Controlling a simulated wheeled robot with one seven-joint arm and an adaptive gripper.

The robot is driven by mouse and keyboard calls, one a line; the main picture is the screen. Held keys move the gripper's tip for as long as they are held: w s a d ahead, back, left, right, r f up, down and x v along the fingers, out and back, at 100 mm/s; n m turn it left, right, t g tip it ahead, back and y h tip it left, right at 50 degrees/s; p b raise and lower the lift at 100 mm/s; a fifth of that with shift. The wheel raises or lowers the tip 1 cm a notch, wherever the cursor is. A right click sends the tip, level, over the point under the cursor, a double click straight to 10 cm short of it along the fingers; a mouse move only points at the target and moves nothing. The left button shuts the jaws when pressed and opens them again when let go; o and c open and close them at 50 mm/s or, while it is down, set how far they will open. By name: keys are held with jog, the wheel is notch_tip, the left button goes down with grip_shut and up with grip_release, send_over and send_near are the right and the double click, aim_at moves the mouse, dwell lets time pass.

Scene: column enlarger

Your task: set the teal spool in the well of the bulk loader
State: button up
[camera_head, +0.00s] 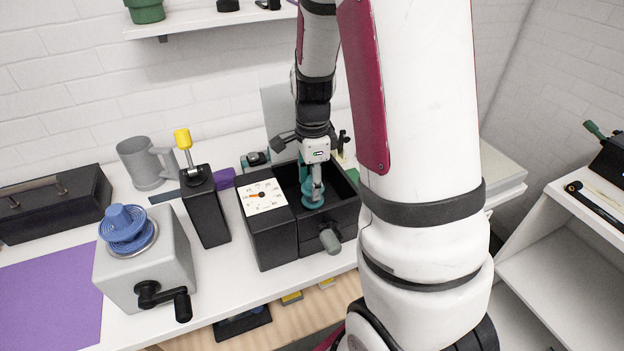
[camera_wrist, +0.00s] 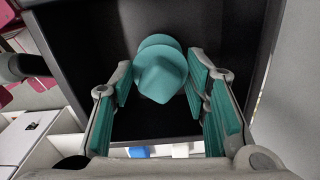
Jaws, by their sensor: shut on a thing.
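The teal spool (camera_head: 313,194) is at the open well of the black bulk loader (camera_head: 266,232), which has a white dial on its left part and a grey crank knob in front. My gripper (camera_head: 315,182) points down over the well and is shut on the spool. In the wrist view the spool (camera_wrist: 161,72) sits between the teal-padded fingers of my gripper (camera_wrist: 160,78), with the dark inside of the well (camera_wrist: 225,35) behind it. I cannot tell whether the spool touches the well's floor.
A grey crank box (camera_head: 150,262) with a blue spool (camera_head: 125,226) on top stands left. A black block with a yellow-topped lever (camera_head: 205,212) is close beside the loader. A grey mug (camera_head: 143,165), a black case (camera_head: 50,205) and a purple mat (camera_head: 48,300) lie further left.

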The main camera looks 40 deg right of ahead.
jog(key=shift+f, duration=0.65)
dwell(0.4)
dwell(0.4)
jog(key=o, duration=1.1)
jog(key=shift+r+p, duration=1.65)
jog(key=shift+r, duration=1.85)
notch_tip(320, 180, up, 12)
